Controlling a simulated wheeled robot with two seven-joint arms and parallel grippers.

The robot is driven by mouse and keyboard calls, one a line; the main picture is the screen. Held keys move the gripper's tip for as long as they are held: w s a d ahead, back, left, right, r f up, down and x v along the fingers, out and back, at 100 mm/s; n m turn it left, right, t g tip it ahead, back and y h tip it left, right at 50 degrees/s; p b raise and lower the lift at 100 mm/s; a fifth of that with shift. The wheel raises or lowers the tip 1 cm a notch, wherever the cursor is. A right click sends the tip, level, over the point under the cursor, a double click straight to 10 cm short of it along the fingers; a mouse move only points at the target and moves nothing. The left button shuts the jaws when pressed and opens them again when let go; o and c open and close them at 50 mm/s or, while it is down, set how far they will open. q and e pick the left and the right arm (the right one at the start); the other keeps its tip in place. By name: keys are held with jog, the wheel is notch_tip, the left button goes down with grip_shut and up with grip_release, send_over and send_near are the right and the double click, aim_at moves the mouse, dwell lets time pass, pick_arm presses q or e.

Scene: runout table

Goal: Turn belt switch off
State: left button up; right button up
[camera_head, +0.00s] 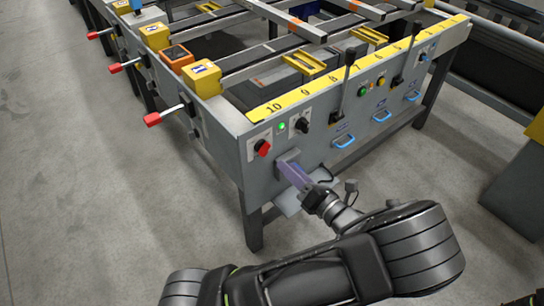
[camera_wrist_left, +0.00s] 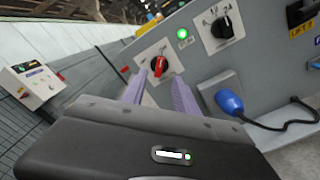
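A red rotary switch (camera_head: 263,147) sits on a white plate at the left end of the runout table's grey front panel. In the left wrist view the red switch (camera_wrist_left: 159,66) shows just beyond my fingertips. A lit green lamp (camera_head: 282,127) and a black rotary knob (camera_head: 302,125) are to its right. Which one is labelled as the belt switch is too small to read. My left gripper (camera_head: 290,168) is in front of the panel, below and right of the red switch. Its two purple fingers (camera_wrist_left: 157,88) are apart and empty. My right gripper is not in view.
A blue handset (camera_wrist_left: 230,102) with a black cable is right of the fingers. Black levers (camera_head: 346,78) and blue handles (camera_head: 344,142) line the panel further right. Red-tipped levers (camera_head: 153,119) stick out at the table's left side. The floor left is clear.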

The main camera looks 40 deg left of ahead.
aim_at(268, 151)
pick_arm(q)
jog(key=shift+b+x, duration=0.3)
jog(key=shift+x, duration=3.65)
jog(key=shift+f, duration=0.1)
jog(key=shift+s, duration=0.1)
grip_shut()
